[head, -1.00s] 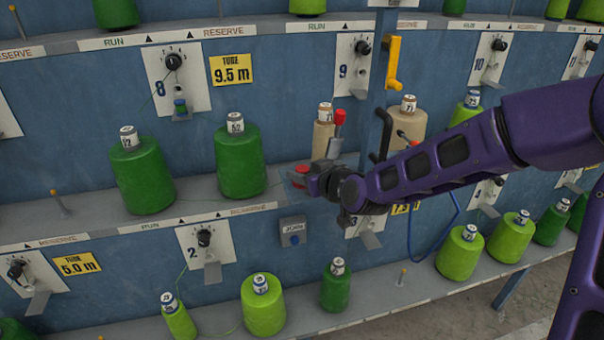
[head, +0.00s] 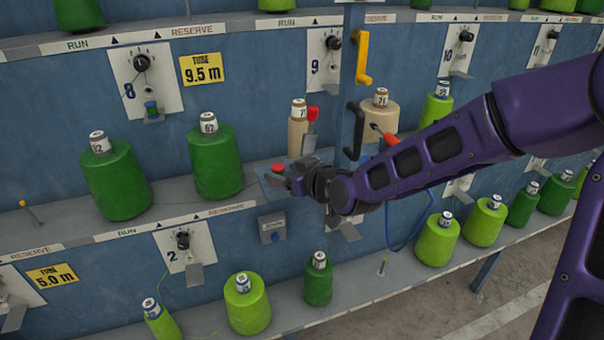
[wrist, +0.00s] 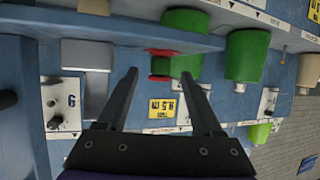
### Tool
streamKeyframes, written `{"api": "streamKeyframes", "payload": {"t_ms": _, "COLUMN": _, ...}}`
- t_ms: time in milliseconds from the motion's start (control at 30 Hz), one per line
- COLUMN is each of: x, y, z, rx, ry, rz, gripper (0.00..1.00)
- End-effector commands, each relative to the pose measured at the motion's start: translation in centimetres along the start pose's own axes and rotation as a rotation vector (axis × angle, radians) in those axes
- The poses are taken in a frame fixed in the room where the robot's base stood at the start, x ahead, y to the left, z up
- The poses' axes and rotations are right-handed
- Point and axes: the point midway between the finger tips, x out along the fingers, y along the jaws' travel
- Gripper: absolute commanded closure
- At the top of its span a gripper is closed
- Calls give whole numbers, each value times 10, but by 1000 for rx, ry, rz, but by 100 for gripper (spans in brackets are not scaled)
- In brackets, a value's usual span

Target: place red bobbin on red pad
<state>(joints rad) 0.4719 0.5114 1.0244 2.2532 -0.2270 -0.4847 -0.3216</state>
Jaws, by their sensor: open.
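A small spool-shaped piece with a red end and a dark green middle (wrist: 160,68) shows between my finger tips in the wrist view, which is turned upside down. A wider red disc (wrist: 163,52) lies against the shelf at its base; I cannot tell whether this is the pad or a flange. In the head view a red top (head: 278,168) shows on the middle shelf at the gripper's tip, partly hidden by it. My gripper (head: 284,180) is open; it also shows in the wrist view (wrist: 159,76), its fingers on either side of the piece, apparently not touching it.
Large green bobbins (head: 215,160) stand left on the same shelf. A beige bobbin (head: 297,135) and a red-knobbed lever (head: 312,114) stand just behind the gripper. A black handle (head: 354,130) sticks out to the right. Green bobbins (head: 246,305) line the lower shelf.

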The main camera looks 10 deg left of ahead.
Motion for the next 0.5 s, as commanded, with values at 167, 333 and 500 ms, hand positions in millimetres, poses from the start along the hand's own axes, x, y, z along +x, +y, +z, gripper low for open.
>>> {"api": "streamKeyframes", "payload": {"t_ms": 167, "x": -35, "y": 2, "z": -3, "rx": 0, "ry": 0, "rz": 5, "gripper": 32}}
{"api": "streamKeyframes", "payload": {"t_ms": 333, "x": -61, "y": 1, "z": -2, "rx": 0, "ry": -2, "rz": 4, "gripper": 32}}
{"api": "streamKeyframes", "payload": {"t_ms": 500, "x": -78, "y": 1, "z": -2, "rx": 0, "ry": 0, "rz": 2, "gripper": 32}}
